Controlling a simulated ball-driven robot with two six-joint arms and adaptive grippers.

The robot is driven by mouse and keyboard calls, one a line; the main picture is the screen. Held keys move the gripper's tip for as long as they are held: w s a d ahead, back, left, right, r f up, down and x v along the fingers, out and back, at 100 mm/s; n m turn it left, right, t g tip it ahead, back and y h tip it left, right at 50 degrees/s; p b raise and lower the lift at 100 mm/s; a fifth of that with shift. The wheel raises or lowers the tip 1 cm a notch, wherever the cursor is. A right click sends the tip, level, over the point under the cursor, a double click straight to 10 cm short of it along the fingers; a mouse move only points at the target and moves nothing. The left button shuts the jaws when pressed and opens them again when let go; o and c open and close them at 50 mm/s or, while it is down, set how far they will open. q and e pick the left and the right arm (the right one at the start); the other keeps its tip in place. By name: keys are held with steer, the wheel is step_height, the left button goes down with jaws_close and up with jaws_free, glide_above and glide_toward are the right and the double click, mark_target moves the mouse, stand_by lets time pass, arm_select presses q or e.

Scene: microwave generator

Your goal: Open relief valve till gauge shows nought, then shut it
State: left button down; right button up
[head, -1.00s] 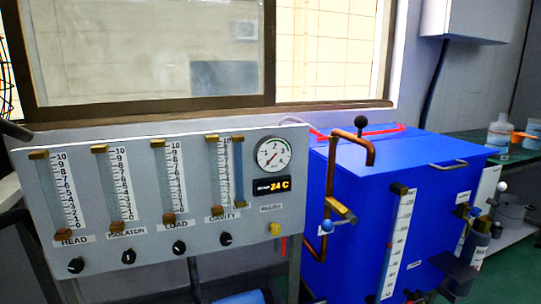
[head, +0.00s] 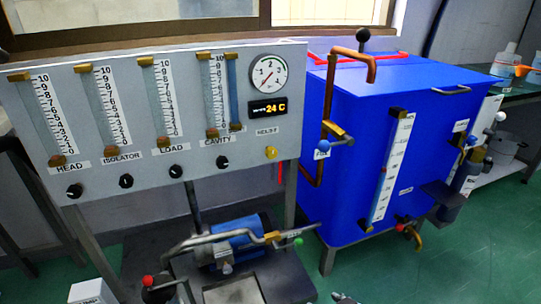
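The relief valve is a small yellow knob (head: 270,153) under the RELIEF label at the right end of the grey panel (head: 140,165). A red strip hangs just beneath it. The round white gauge (head: 267,74) is above it, near the panel's upper right corner. Its thin red needle slants toward the lower left, but the exact reading is too small to tell. Nothing touches the knob. My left gripper is not in view. A small grey piece at the bottom edge may be the tip of my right gripper (head: 344,298); its opening cannot be made out.
A lit display (head: 268,109) reads 24 C. Several flow tubes and black knobs (head: 175,171) line the panel. A blue pump (head: 228,243) with pipes and a red-balled lever (head: 149,281) stands below. A blue tank (head: 360,140) with copper pipe stands to the right. Green floor at right is clear.

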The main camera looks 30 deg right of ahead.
steer(key=w+d+r+m+t+h+b, duration=0.25)
steer(key=w+r+t, duration=0.25)
steer(key=w+r, duration=0.9)
arm_select(q)
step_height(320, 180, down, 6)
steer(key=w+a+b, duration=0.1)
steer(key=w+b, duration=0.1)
steer(key=b, duration=0.3)
arm_select(e)
steer(key=m+t, duration=0.1)
steer(key=t, duration=0.2)
glide_toward(272, 157)
steer(key=w, duration=0.1)
steer(key=b+x, duration=0.3)
steer(key=x, duration=0.6)
steer(key=shift+d, duration=0.15)
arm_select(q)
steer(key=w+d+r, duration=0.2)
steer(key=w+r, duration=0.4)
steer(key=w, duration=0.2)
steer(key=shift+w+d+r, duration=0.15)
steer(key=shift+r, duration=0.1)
arm_select(e)
steer(key=shift+w+d+r, duration=0.1)
steer(key=shift+w, duration=0.35)
jaws_close()
steer(key=shift+m, duration=0.25)
